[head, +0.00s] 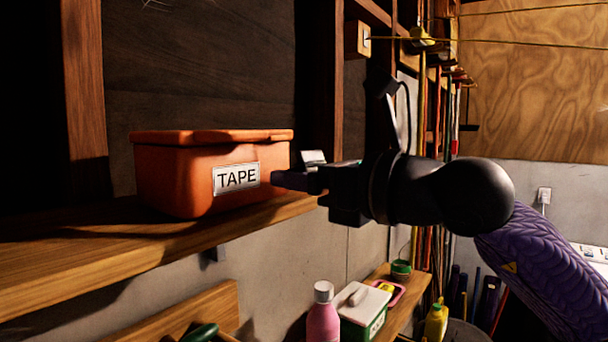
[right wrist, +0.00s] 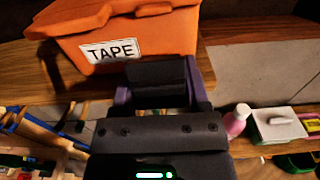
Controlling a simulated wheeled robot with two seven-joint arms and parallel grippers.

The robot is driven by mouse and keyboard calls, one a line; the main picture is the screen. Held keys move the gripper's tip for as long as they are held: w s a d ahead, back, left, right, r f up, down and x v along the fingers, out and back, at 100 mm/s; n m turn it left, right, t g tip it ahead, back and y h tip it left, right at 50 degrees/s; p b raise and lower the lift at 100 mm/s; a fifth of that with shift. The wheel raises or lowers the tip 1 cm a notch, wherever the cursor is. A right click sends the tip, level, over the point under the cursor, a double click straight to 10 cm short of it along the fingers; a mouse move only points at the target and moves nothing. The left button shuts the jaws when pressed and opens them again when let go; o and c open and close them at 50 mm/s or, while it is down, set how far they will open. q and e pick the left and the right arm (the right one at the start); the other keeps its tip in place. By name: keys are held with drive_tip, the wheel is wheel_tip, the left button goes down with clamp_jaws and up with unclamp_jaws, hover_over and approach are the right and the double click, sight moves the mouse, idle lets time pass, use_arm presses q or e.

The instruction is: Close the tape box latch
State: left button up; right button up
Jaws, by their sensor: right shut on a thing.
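The orange tape box (head: 160,181) with a white TAPE label (head: 236,179) stands on the wooden shelf. Its lid (head: 180,136) lies over the top, with a raised orange tab (head: 222,135) at the front edge; I cannot tell whether the tab is fastened. The right wrist view also shows the box (right wrist: 160,36) and tab (right wrist: 154,9). My right gripper (head: 284,180) is at the box's front right, below the lid. My left gripper is not in view.
The shelf (head: 70,262) has bare room left of the box. Below are a pink bottle (head: 323,318), a green-and-white box (head: 364,312) and a yellow bottle (head: 436,322). A wooden post (head: 318,80) and long-handled tools stand behind my right arm.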

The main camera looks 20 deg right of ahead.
sight(289, 145)
clamp_jaws()
drive_tip(key=shift+r+g+h+p, duration=0.3)
drive_tip(key=shift+r+g+p, duration=0.1)
drive_tip(key=shift+p, duration=0.45)
drive_tip(key=g+h+p, duration=0.1)
drive_tip(key=p, duration=0.1)
drive_tip(key=r+g+h+p, duration=0.1)
drive_tip(key=p, duration=0.1)
drive_tip(key=shift+a+r+g, duration=0.1)
drive_tip(key=shift+g, duration=0.2)
drive_tip(key=shift+w+r+g+p, duration=0.1)
drive_tip(key=shift+g+p, duration=0.2)
drive_tip(key=shift+p, duration=0.05)
drive_tip(key=shift+w+a+r+g+h+p, duration=0.1)
drive_tip(key=shift+g+h+p, duration=0.05)
drive_tip(key=shift+g+h, duration=0.4)
drive_tip(key=shift+w+a+r+g+h+p, duration=0.1)
drive_tip(key=shift+g+h+p, duration=0.05)
drive_tip(key=shift+g+h, duration=0.4)
drive_tip(key=g, duration=0.1)
drive_tip(key=g+h, duration=0.2)
drive_tip(key=shift+w+a+r, duration=0.25)
drive_tip(key=shift+w+r, duration=0.05)
drive_tip(key=shift+w+a+r+g+h, duration=0.1)
drive_tip(key=shift+w+a+g+h, duration=0.1)
drive_tip(key=shift+g+h, duration=0.6)
drive_tip(key=shift+d, duration=0.1)
